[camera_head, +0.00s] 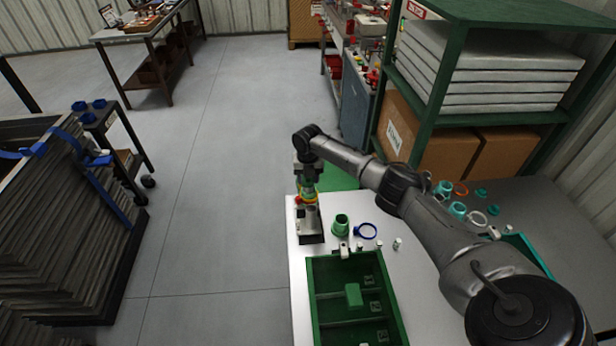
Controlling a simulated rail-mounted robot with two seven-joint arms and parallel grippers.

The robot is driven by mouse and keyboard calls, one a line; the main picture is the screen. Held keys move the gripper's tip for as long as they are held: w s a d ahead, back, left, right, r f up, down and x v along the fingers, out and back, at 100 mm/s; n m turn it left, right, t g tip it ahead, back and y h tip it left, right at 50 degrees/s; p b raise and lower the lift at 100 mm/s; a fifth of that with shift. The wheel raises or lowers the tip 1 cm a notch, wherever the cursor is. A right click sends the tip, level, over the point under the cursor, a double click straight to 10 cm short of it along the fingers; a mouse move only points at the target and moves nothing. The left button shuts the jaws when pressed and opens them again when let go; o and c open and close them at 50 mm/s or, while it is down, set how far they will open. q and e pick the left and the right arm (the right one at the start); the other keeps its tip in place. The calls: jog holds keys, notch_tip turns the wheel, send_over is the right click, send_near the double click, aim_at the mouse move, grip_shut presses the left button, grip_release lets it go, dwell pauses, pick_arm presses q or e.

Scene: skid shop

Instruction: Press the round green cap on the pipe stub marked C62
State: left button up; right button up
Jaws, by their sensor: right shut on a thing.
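My right gripper (307,186) points straight down at the left back corner of the white table. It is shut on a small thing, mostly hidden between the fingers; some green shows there. Right below it stands a grey metal fixture (311,228) with red and yellow parts at its top. I cannot tell whether the held thing touches it. A green round pipe-like piece (341,226) stands upright just right of the fixture. I cannot read a C62 mark anywhere. My left gripper is not in view.
A green compartment tray (313,311) holds a green block (353,294). Teal pieces (458,210) lie at right. A green shelf (497,12) stands behind.

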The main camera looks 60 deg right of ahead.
jog(key=shift+f, duration=0.2)
dwell(0.4)
dwell(0.3)
jog(key=shift+f, duration=0.15)
jog(key=o, duration=1.4)
jog(key=shift+c, duration=0.2)
jog(key=shift+r+p, duration=1.75)
jog(key=shift+r, duration=0.25)
jog(key=shift+r+p, duration=1.8)
jog(key=shift+r, duration=0.2)
